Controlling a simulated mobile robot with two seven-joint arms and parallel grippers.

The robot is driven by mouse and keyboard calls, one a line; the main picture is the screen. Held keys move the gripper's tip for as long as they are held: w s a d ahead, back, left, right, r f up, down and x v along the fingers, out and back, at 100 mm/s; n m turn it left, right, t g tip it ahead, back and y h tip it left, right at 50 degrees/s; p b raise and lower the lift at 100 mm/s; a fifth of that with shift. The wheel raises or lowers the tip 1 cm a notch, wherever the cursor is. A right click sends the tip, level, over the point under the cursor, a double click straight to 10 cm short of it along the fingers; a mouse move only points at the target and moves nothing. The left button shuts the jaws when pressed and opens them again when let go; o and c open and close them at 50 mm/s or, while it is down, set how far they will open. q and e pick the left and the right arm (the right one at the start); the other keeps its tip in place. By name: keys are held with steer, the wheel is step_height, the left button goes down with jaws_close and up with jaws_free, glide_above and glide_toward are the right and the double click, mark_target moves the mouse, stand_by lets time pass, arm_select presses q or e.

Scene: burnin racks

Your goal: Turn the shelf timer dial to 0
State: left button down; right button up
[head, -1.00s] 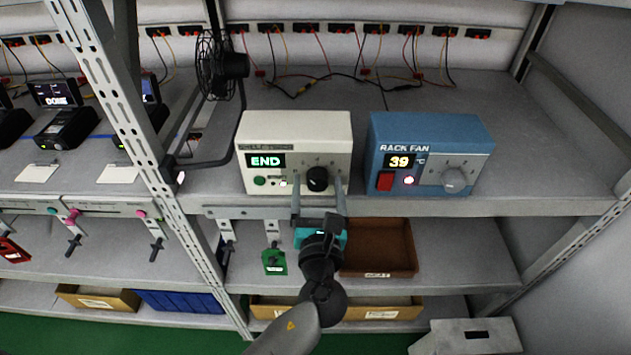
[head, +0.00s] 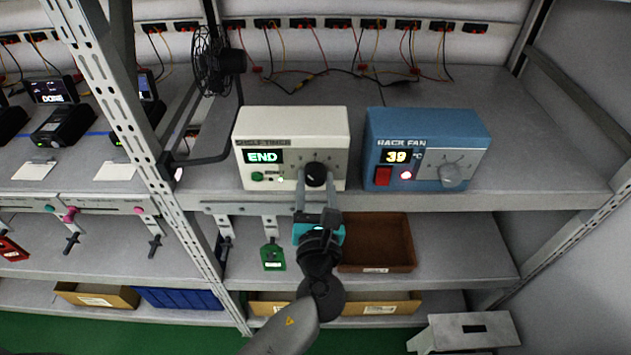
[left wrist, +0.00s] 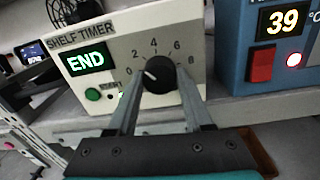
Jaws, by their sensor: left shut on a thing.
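The white shelf timer box (head: 292,128) stands on the middle shelf, and its display reads END. Its black dial (head: 316,174) is at the lower right of the front. In the left wrist view the dial (left wrist: 158,74) has a pale pointer mark aimed to the left, near the low end of a scale with 2, 4, 6 and 8 showing. My left gripper (left wrist: 160,100) is shut on the dial, one finger at each side. In the head view the left gripper (head: 317,192) reaches up to the dial from below. My right gripper is not in view.
The blue rack fan box (head: 425,148), reading 39, stands close to the right. A black fan (head: 213,62) on a bent arm is at the left. The rack post (head: 125,120) is further left. A brown tray (head: 376,243) lies on the shelf below.

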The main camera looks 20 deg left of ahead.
arm_select(q)
steer(key=shift+n, duration=0.3)
steer(key=n, duration=0.3)
steer(key=shift+b, duration=0.35)
steer(key=shift+r+n+b, duration=0.15)
steer(key=shift+n+b, duration=0.35)
steer(key=shift+n, duration=1.6)
steer(key=shift+c, duration=1.5)
jaws_free()
